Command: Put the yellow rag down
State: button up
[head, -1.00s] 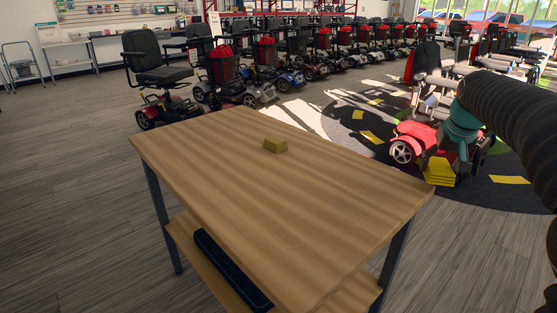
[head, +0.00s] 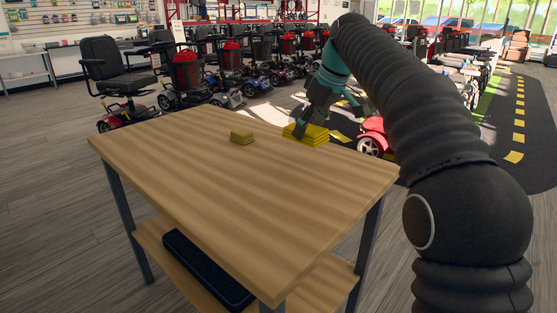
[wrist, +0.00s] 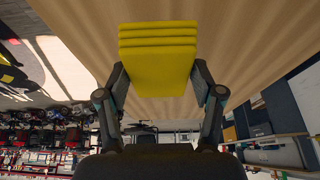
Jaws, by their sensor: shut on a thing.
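The yellow rag (head: 311,138) is a folded, layered stack at the far right edge of the wooden table (head: 240,190). My gripper (head: 306,122) is shut on it from above. In the wrist view the rag (wrist: 158,65) sits between the two fingers (wrist: 158,85), with the table top behind it. I cannot tell whether the rag's underside touches the table.
The middle and front of the table top are bare. A dark flat case (head: 205,270) lies on the lower shelf. Rows of mobility scooters (head: 230,72) stand behind the table, and a red scooter (head: 372,138) is close beyond its right side.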

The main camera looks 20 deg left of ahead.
jog(key=a+f, duration=0.1)
jog(key=s+a+f, duration=0.1)
jog(key=a, duration=0.1)
jog(key=s+a+f+b, duration=0.1)
jog(key=shift+s+a+f, duration=0.1)
jog(key=shift+s+a, duration=0.05)
jog(key=shift+a, duration=0.25)
jog(key=shift+f+b, duration=0.75)
jog(key=shift+f, duration=1.25)
jog(key=o, duration=1)
jog(key=shift+o, duration=0.2)
